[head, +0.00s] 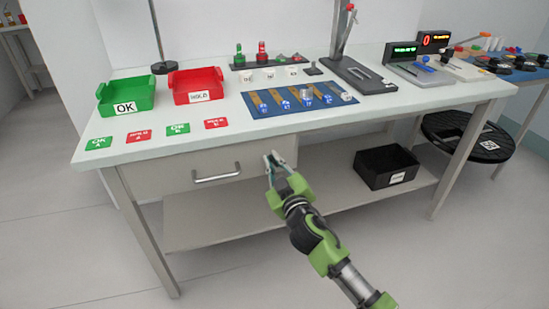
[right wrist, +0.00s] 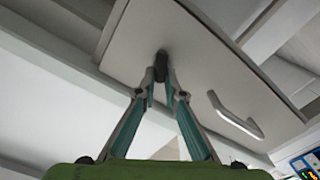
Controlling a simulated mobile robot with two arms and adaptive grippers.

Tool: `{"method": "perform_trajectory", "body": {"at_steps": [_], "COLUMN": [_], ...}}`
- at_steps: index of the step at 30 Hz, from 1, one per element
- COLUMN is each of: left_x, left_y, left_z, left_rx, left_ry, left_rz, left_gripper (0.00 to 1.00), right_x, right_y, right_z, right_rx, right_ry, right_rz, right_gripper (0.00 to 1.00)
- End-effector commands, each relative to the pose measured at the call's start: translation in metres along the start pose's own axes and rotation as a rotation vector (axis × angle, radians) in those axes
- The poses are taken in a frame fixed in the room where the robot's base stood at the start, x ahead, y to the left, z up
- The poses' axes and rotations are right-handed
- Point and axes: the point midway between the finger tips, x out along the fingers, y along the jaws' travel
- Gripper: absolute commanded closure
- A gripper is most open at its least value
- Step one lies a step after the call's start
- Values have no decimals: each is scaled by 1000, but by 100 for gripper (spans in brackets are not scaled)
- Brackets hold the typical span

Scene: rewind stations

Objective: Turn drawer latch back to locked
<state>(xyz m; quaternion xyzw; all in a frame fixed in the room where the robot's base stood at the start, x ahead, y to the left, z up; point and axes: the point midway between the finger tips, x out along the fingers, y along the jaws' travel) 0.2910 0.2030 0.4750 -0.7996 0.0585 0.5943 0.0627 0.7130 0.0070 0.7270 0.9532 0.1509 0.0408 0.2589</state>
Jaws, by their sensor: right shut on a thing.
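The drawer (head: 225,160) is a pale grey front under the tabletop in the head view, and it looks shut. It has a silver bar handle (head: 217,174). My right gripper (head: 270,158) is at the drawer's right part, right of the handle. In the right wrist view the right gripper (right wrist: 162,82) is shut on the small dark drawer latch (right wrist: 161,66). The drawer front (right wrist: 190,50) and the handle (right wrist: 233,115) also show there. The fingers partly cover the latch, so I cannot tell its exact angle. My left gripper is not in view.
The table (head: 210,127) bears a green OK bin (head: 127,98), a red bin (head: 197,88) and a blue mat (head: 262,110). A black crate (head: 386,167) stands on the lower shelf. A round black stool (head: 468,135) is at right. The floor at front left is clear.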

Motion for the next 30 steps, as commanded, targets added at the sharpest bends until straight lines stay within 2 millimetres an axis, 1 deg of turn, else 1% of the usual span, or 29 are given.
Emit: {"method": "perform_trajectory", "body": {"at_steps": [6, 15, 24, 30], "left_x": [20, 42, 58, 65], "left_y": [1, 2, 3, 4], "left_z": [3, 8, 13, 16], "left_rx": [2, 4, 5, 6], "left_ry": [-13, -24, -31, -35], "left_rz": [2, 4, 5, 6], "left_gripper": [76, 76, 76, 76], "right_x": [0, 0, 0, 0], "right_y": [-3, -8, -12, -14], "right_z": [-1, 1, 4, 6], "right_rx": [-205, -492, -762, -903], "right_ry": [-1, 0, 0, 1], "right_rz": [0, -1, 0, 0], "right_gripper": [100, 100, 100, 100]}}
